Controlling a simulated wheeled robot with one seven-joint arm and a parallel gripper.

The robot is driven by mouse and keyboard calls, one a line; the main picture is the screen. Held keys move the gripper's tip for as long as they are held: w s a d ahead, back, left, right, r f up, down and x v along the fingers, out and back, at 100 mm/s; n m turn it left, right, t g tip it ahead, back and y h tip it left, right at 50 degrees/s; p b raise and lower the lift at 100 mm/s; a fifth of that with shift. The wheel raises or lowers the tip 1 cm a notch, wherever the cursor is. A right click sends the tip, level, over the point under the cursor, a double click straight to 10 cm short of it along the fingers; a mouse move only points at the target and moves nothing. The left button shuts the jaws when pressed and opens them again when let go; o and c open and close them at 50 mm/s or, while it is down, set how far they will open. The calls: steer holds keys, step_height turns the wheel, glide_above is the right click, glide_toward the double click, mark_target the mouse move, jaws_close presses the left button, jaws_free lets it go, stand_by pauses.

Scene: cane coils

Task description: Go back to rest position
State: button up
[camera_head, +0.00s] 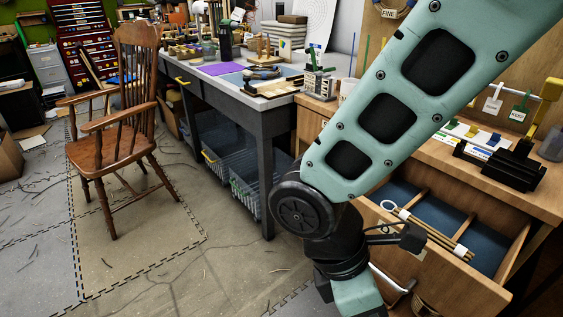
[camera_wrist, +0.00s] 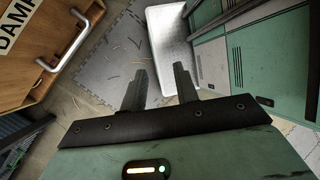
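My gripper shows in the wrist view (camera_wrist: 160,86), with its two dark fingers apart and nothing between them. It points down over a grey mat floor. In the head view my teal arm crosses the right half and bends down in front of the open drawer; the gripper itself is out of that picture. The open drawer (camera_head: 470,280) has wooden dividers and a blue lining.
A wooden armchair (camera_head: 118,150) stands on floor mats at left. A grey workbench (camera_head: 270,103) with tools is behind my arm. The wooden bench (camera_head: 540,195) carries a black tool (camera_head: 505,165). In the wrist view, a wooden front with a metal handle (camera_wrist: 72,42) is at left, a white tray-like object (camera_wrist: 168,45) ahead.

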step_height(320, 180, up, 21)
steer(key=d+m+t+y+p, duration=0.2)
steer(key=m+y+p, duration=0.3)
steer(key=m+p, duration=0.6)
steer(key=p, duration=0.4)
steer(key=shift+s+r+t+y, duration=0.2)
steer(key=shift+s+t+y, duration=0.1)
steer(key=shift+y, duration=0.1)
